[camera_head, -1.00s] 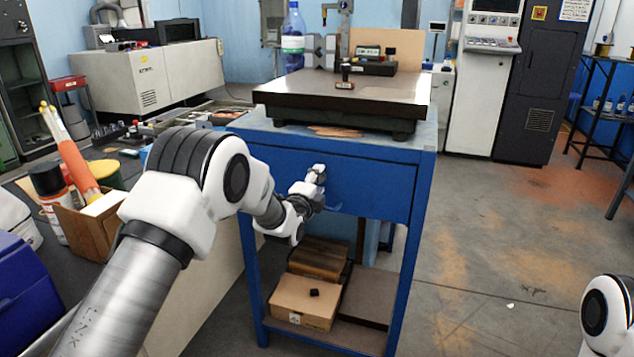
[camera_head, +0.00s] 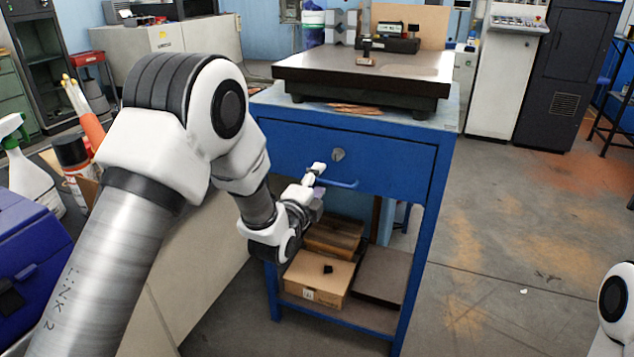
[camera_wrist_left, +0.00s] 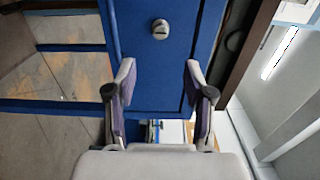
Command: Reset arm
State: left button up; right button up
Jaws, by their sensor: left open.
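My right gripper is out of view; only part of my right arm shows at lower right.
A dark surface plate (camera_head: 362,72) stands on the bench top. Cardboard boxes (camera_head: 320,276) lie on the lower shelf. A side counter with a spray bottle (camera_head: 30,170) and a blue case (camera_head: 30,245) is at left. Floor right of the bench is open.

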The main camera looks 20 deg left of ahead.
pick_arm(q)
jog(key=shift+f, duration=0.1)
jog(key=s+f+n+g, duration=0.1)
jog(key=s+f+g, duration=0.35)
jog(key=f, duration=0.75)
jog(key=s+f+g, duration=0.2)
jog(key=s+f, duration=0.5)
jog(key=f, duration=0.5)
jog(key=s+a+f+n+g, duration=0.1)
jog(key=s+f+n+g, duration=0.3)
jog(key=s+f, duration=0.65)
jog(key=s+f+n+g, duration=0.2)
jog(key=s+n+g, duration=0.6)
jog(key=s+n, duration=1)
jog(key=s+r+m+p, duration=0.2)
jog(key=r+p, duration=0.6)
jog(key=s+r+m+p, duration=0.2)
jog(key=r+p, duration=0.6)
jog(key=p, duration=0.1)
jog(key=shift+r+y, duration=0.3)
jog(key=shift+r, duration=0.05)
jog(key=shift+t, duration=0.25)
